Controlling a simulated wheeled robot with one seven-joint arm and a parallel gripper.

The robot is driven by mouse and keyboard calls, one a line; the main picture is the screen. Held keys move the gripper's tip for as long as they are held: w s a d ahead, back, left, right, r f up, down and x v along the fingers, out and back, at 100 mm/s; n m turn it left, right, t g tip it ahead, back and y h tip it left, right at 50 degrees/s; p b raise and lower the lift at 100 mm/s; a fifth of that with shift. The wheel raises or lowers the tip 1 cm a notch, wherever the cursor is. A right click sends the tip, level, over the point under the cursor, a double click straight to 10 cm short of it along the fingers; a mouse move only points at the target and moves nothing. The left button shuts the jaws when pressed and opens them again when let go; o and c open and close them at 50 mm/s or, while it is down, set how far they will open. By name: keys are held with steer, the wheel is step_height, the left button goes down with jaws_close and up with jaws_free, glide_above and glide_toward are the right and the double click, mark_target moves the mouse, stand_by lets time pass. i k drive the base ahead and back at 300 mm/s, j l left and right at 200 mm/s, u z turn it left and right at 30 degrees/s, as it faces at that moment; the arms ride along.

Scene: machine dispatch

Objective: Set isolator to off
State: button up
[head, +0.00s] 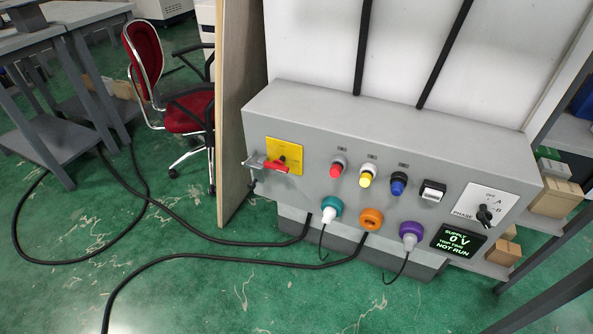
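The isolator is a red rotary handle (276,166) on a yellow plate (284,152) at the left end of the grey panel's front. The handle lies roughly level and points left. A small grey part shows at its left end, and something dark hangs below it. The markings on the yellow plate are too small to read. My gripper is not in view.
A wooden board (232,100) stands left. Cables cross the green floor (230,285).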

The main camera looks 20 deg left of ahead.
mark_target(277, 164)
steer(key=i+j, duration=0.15)
steer(key=j, duration=0.15)
steer(key=i+j, duration=0.15)
steer(key=j, duration=0.2)
steer(key=i+j, duration=0.1)
steer(key=j, duration=0.2)
steer(key=i+j, duration=0.15)
steer(key=j, duration=0.15)
steer(key=u, duration=0.05)
